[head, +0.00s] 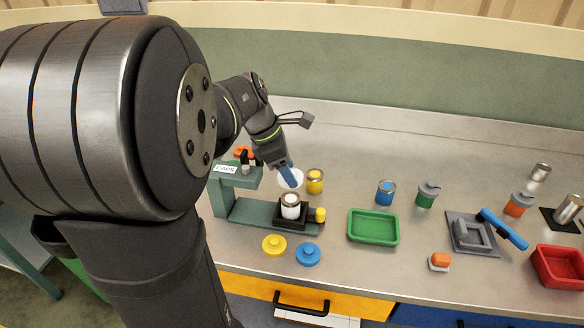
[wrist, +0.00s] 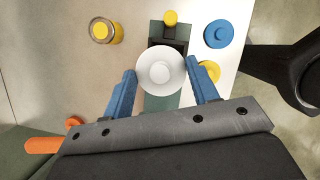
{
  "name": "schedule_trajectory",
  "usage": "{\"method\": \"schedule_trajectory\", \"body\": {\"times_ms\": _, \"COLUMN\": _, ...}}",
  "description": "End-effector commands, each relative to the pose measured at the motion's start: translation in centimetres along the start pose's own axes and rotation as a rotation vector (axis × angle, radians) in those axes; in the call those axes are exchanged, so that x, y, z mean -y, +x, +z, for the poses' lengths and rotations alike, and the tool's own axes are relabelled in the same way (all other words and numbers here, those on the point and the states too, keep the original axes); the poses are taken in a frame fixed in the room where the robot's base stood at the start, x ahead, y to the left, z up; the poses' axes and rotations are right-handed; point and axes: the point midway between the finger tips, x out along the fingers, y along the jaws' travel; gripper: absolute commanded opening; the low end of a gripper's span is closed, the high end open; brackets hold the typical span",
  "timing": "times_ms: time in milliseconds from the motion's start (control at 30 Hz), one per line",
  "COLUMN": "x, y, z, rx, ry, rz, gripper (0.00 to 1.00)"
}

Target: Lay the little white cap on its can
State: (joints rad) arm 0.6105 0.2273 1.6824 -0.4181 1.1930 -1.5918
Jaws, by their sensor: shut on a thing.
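The white cap (wrist: 160,72) is a round disc with a raised knob. My gripper (wrist: 163,84) is shut on it, with blue fingers on either side of the rim. In the head view my gripper (head: 289,176) holds the cap (head: 291,178) above and slightly behind the white can (head: 290,207). The can stands upright in a black holder (head: 291,221) on the green press stand. A gap shows between cap and can. In the wrist view the cap hides the can.
The green stand (head: 232,203) labelled CAPS rises left of the can. A yellow can (head: 315,182) stands behind right. Yellow (head: 274,245) and blue (head: 308,254) caps lie in front.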

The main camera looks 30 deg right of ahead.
Motion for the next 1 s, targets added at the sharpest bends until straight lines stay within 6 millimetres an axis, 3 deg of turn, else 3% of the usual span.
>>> {"method": "schedule_trajectory", "body": {"times_ms": 533, "x": 0.1, "y": 4.3, "z": -1.7, "rx": 0.0, "ry": -0.002, "rz": -0.002, "gripper": 0.33}}
{"method": "schedule_trajectory", "body": {"times_ms": 1000, "x": 0.1, "y": 5.0, "z": -2.0, "rx": 0.0, "ry": -0.001, "rz": 0.0, "gripper": 0.33}}
